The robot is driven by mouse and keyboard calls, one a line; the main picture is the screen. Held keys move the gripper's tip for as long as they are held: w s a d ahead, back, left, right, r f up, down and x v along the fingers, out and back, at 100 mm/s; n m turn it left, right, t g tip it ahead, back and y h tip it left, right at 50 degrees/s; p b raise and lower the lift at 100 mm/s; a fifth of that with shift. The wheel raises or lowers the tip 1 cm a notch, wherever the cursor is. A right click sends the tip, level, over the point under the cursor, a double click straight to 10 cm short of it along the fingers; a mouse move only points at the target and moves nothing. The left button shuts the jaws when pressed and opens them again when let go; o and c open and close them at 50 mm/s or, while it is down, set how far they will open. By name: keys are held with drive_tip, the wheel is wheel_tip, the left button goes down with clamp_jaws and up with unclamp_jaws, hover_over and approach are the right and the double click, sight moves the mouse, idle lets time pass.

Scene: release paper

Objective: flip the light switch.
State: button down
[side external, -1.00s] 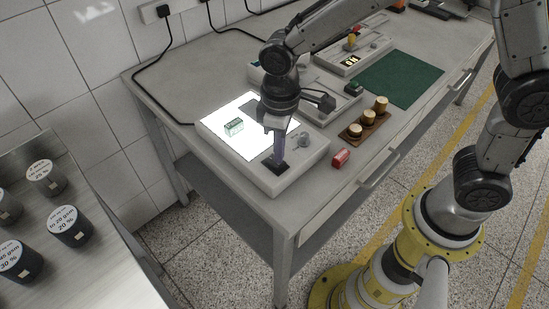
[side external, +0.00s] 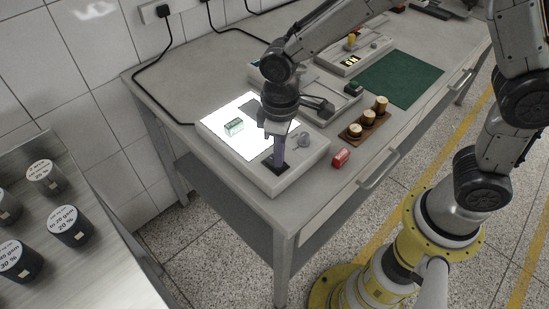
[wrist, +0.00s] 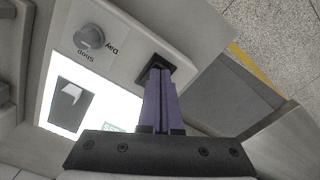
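The light switch (wrist: 158,62) is a dark rectangular rocker set in the light-coloured control strip of the light box. It also shows in the side external view (side external: 270,166), partly hidden by my gripper. The light box (side external: 290,184) has a brightly lit white panel (side external: 215,122). My gripper (wrist: 160,72) points down at the switch with its two purple fingers together and nothing between them. In the side external view my gripper (side external: 277,166) has its tips over the switch. Whether they touch it I cannot tell.
A round grey knob (side external: 304,139) sits beside the switch. A red block (side external: 341,158) and a wooden holder (side external: 352,136) with capped cylinders stand to the right. A green mat (side external: 400,78) lies behind.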

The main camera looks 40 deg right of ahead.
drive_tip(key=shift+f, duration=0.2)
drive_tip(key=shift+r, duration=3.55)
